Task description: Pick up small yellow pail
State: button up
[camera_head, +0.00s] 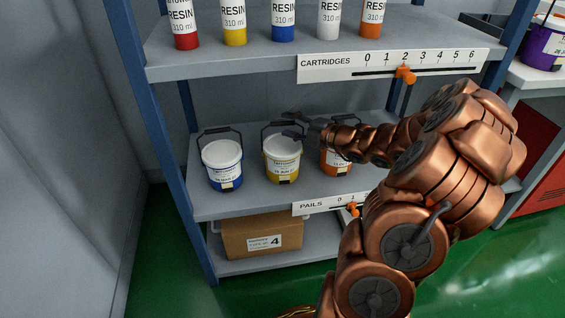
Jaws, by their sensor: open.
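The small yellow pail (282,168) stands upright on the middle shelf, between a blue pail and an orange pail. It has a white lid, a pale label and a raised dark handle. My gripper (292,126) reaches in from the right with its dark fingers open, at the upper right of the yellow pail, near its handle and lid in the picture. I cannot tell whether a finger touches the handle. My gripper and arm hide part of the orange pail.
The blue pail (222,164) stands left of the yellow one, and the orange pail (333,163) stands close on its right. The shelf above (220,62) holds several resin cartridges. A cardboard box (262,234) sits on the bottom shelf. A blue post (150,120) bounds the left side.

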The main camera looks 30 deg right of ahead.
jog(key=shift+w+a, duration=0.2)
jog(key=shift+w, duration=0.25)
jog(key=shift+c, duration=0.3)
grip_shut()
